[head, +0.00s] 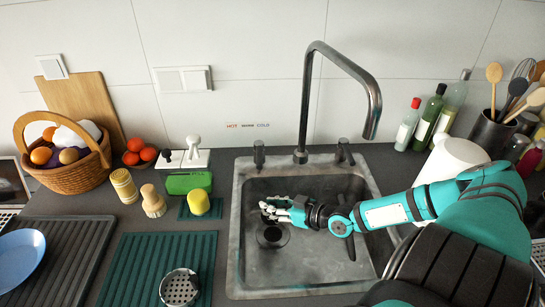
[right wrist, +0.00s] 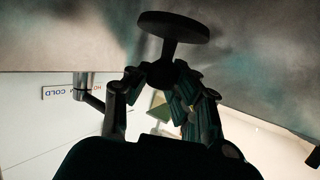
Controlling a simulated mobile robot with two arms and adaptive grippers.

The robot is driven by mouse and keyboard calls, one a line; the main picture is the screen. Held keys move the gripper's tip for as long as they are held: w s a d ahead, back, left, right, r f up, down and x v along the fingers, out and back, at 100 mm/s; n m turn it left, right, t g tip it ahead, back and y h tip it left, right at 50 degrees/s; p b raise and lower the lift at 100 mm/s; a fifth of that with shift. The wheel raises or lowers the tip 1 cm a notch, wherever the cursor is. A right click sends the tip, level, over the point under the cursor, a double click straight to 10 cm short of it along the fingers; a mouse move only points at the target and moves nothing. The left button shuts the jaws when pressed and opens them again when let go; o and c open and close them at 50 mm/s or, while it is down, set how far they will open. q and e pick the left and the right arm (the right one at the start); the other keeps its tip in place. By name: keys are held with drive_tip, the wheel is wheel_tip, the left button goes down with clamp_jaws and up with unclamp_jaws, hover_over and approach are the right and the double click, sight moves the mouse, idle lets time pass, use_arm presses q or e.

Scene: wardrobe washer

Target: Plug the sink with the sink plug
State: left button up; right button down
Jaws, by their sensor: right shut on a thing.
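The grey metal sink (head: 300,268) is set in the counter, with a dark round drain (head: 272,236) in its floor. My right gripper (head: 270,208) reaches into the basin from the right, with its fingertips just behind the drain in the picture. In the right wrist view, the dark sink plug (right wrist: 174,26) shows as a round disc on a stem, and the right gripper's fingers (right wrist: 165,75) are shut on the stem. The disc sticks out beyond the fingertips. I cannot tell the gap between plug and drain. My left gripper is not in view.
A tall faucet (head: 309,100) arches over the back of the sink, between two tap handles (head: 258,153). A green sponge (head: 188,183), brushes and a teal drying mat (head: 137,270) lie left of the sink. Bottles (head: 429,117) stand behind right.

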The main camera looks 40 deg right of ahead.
drive_tip(key=shift+d+f, duration=0.2)
drive_tip(key=shift+f, duration=0.15)
drive_tip(key=shift+r, duration=0.1)
drive_tip(key=shift+s+a+r, duration=0.1)
drive_tip(key=shift+a+r, duration=0.05)
drive_tip(key=shift+r, duration=0.05)
drive_tip(key=shift+p, duration=0.9)
wheel_tip(320, 180, down, 3)
drive_tip(key=shift+s+r+b, duration=0.1)
drive_tip(key=shift+r+b, duration=0.05)
drive_tip(key=shift+b, duration=0.75)
wheel_tip(320, 180, down, 3)
drive_tip(key=shift+f+b, duration=0.2)
drive_tip(key=shift+b, duration=0.9)
drive_tip(key=shift+f+b, duration=0.55)
drive_tip(key=shift+f, duration=0.5)
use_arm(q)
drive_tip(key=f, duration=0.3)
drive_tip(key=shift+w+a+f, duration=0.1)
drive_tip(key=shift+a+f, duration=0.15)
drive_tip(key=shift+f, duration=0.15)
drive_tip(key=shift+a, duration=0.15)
